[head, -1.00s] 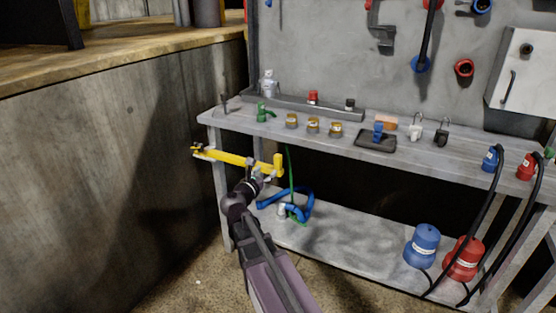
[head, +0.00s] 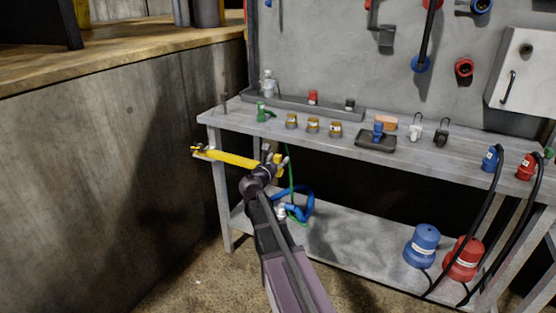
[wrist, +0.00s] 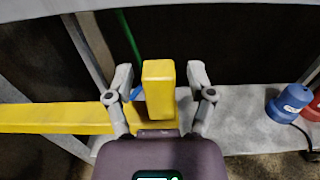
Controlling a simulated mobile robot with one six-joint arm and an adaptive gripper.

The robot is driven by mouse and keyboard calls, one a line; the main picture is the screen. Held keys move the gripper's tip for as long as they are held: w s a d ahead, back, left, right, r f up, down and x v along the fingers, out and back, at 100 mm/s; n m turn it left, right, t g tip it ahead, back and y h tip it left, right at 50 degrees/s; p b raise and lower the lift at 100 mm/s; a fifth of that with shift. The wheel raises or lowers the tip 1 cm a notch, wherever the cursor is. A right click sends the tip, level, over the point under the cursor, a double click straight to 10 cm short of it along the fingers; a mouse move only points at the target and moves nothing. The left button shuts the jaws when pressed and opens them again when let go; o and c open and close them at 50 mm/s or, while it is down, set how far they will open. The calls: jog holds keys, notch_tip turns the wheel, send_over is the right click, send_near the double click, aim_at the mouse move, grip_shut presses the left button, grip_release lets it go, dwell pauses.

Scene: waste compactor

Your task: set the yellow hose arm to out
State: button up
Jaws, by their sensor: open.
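The yellow hose arm (head: 228,157) is a flat bar along the front left of the workbench. Its left end is by the bench's left leg, and its right end has a raised block. In the wrist view the bar (wrist: 60,118) runs in from the left, and its upright end block (wrist: 159,88) stands between my two fingers. My gripper (head: 274,157) is at this right end; in the wrist view my gripper (wrist: 160,85) is open, one finger on each side of the block, with small gaps visible. My wrist hides part of the arm's right end in the head view.
The grey workbench (head: 375,158) holds several fittings and a dark tray (head: 376,143). Blue (head: 422,246) and red (head: 463,259) containers stand on its lower shelf. A green hose (head: 291,170) and a blue hose (head: 305,205) hang behind my gripper. A concrete wall (head: 110,150) bounds the left; floor is open in front.

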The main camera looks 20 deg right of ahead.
grip_shut()
jog(key=shift+s+a, duration=0.1)
